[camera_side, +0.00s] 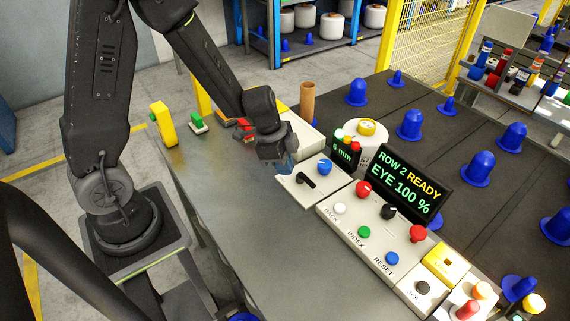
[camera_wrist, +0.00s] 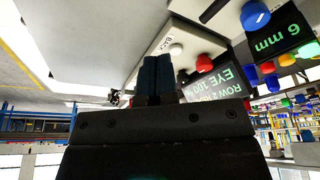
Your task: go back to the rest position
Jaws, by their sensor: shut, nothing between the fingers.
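My gripper (camera_side: 285,165) is above the table near the control boxes in the side view, beside the small box with the blue knob. In the wrist view my gripper (camera_wrist: 157,72) shows its two blue fingers pressed together with nothing between them. My arm reaches in from the upper left in the side view.
The control panel (camera_side: 342,234) with several buttons stands right of my gripper. A screen (camera_side: 403,184) reads "ROW 2 READY EYE 100 %", and a smaller display (camera_side: 342,151) reads "6 mm". Blue pegs (camera_side: 476,169) stand on dark panels at right. The grey tabletop (camera_side: 240,215) is clear in front.

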